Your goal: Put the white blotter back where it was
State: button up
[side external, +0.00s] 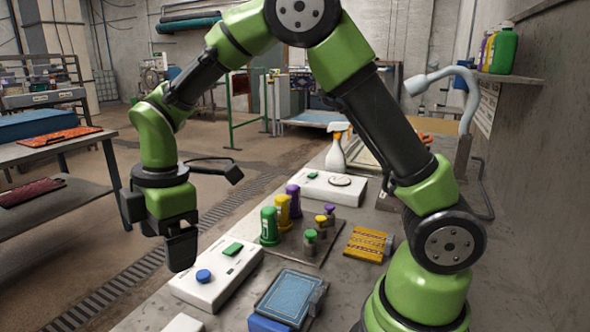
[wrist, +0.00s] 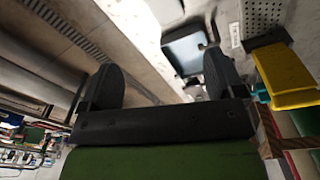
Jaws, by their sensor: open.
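No white blotter can be made out for certain. A white item (side external: 184,323) is cut off by the bottom edge of the side view; I cannot tell whether it is the blotter. My gripper (side external: 181,250) hangs at the left of the bench, above and left of the white box with the blue button (side external: 207,288). In the wrist view my gripper (wrist: 163,82) has its two black fingers wide apart with nothing between them.
A blue framed pad (side external: 290,297), a white box with a green button (side external: 233,250), green, yellow and purple stamps (side external: 282,212), a yellow block (side external: 366,243) and a spray bottle (side external: 336,153) stand on the bench. Open floor lies left of it.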

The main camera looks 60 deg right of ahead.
jog(key=s+d+r+m+t+y, duration=0.1)
jog(key=s+d+r+m+t, duration=0.2)
jog(key=s+r+m, duration=0.6)
jog(key=s+d+r+m+t, duration=0.2)
jog(key=s+r+m+t, duration=0.1)
jog(key=s+m, duration=0.6)
jog(key=shift+s+d, duration=0.3)
jog(key=shift+s, duration=0.2)
jog(key=shift+r, duration=0.1)
